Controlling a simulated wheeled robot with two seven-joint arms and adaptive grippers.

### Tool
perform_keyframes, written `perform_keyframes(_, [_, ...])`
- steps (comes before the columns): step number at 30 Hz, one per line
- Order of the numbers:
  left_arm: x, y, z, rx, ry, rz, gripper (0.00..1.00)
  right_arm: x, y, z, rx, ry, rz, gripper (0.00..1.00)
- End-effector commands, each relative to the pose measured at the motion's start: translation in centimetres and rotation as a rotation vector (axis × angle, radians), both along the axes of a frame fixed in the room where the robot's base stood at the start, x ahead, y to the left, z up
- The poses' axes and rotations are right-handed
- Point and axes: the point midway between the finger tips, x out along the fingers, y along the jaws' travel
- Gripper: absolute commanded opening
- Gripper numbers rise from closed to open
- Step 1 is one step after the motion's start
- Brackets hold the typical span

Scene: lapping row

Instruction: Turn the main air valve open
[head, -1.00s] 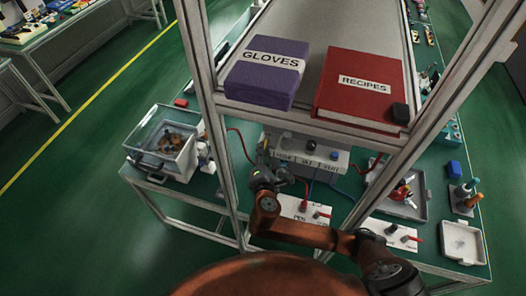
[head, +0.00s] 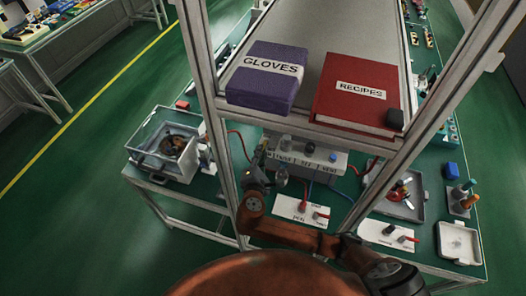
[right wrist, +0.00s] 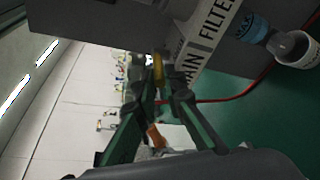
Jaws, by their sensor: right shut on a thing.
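The white labelled air panel (head: 315,160) stands under the shelf, with several knobs along its top. In the right wrist view its label (right wrist: 205,45) reads in part "AIN" and "FILTER". My right gripper (head: 260,158) is at the panel's left end. In the right wrist view its green fingers (right wrist: 161,84) are shut on a small yellow handle (right wrist: 158,68) next to the "AIN" end of the label, which I take to be the main air valve. Most of the handle is hidden between the fingers, and its angle is hard to tell. My left gripper is not in view.
A metal frame post (head: 216,125) stands just left of my right gripper. The shelf above holds a purple GLOVES box (head: 265,88) and a red RECIPES book (head: 345,108). A clear box (head: 150,152) sits at left. A white plate with a red knob (head: 290,208) lies in front.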

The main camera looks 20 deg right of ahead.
Motion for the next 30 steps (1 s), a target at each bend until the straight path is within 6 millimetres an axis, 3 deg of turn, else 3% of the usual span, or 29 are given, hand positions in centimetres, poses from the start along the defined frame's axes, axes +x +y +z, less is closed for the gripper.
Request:
perform_keyframes(6, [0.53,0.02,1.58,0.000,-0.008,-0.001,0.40,0.48,0.58,0.13,-0.001,0.002,-0.112,0.00])
perform_keyframes(18, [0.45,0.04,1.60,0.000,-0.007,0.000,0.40,0.51,0.65,-0.09,-0.002,0.003,-0.135,0.00])
perform_keyframes(19, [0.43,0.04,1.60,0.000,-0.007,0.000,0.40,0.50,0.65,-0.09,-0.002,0.003,-0.135,0.11])
perform_keyframes(21, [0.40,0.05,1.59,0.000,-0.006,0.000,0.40,0.50,0.65,-0.09,-0.002,0.003,-0.135,0.16])
perform_keyframes(30, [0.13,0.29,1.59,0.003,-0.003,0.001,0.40,0.42,0.76,-0.01,-0.002,0.001,-0.133,0.17])
